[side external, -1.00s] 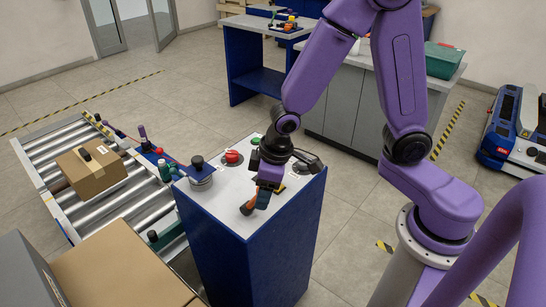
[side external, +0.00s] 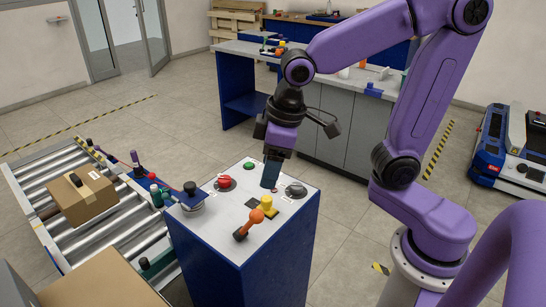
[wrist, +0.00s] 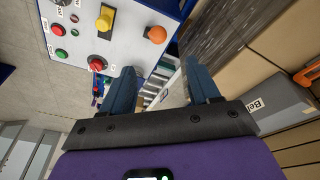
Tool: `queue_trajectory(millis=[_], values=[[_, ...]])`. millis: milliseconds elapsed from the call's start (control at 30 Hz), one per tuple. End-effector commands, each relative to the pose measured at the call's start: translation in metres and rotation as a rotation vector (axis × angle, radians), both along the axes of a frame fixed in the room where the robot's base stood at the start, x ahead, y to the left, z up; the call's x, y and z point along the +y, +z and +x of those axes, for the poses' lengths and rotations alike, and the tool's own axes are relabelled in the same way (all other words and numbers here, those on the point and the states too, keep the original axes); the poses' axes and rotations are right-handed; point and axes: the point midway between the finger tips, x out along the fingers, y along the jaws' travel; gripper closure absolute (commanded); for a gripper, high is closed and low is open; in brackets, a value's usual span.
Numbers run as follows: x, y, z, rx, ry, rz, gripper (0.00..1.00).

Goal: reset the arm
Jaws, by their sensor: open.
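My purple arm holds my gripper (side external: 270,172) above the control pedestal (side external: 250,245), near the back of its light top panel. In the wrist view my gripper (wrist: 155,88) has its two dark blue fingers spread apart with nothing between them. The panel carries an orange-knobbed lever (side external: 255,217), a yellow switch (side external: 267,202), a red knob (side external: 224,181), and a grey dial (side external: 296,189). The fingers appear clear of these controls, though the side view partly hides the panel behind them. The orange knob (wrist: 156,34) also shows in the wrist view.
A roller conveyor (side external: 120,222) with a cardboard box (side external: 84,197) runs left of the pedestal. A larger box (side external: 100,280) sits in front. A workbench (side external: 340,125) stands behind, and a blue mobile cart (side external: 500,150) is at the right.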

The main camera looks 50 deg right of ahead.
Motion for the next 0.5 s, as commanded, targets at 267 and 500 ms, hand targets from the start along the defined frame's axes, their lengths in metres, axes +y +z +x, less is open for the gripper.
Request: queue_trajectory(millis=[267,500], values=[[-0.001,0.016,-0.004,0.0,0.0,0.001,0.39],[-0.002,0.016,-0.004,0.0,0.0,0.0,0.39]])
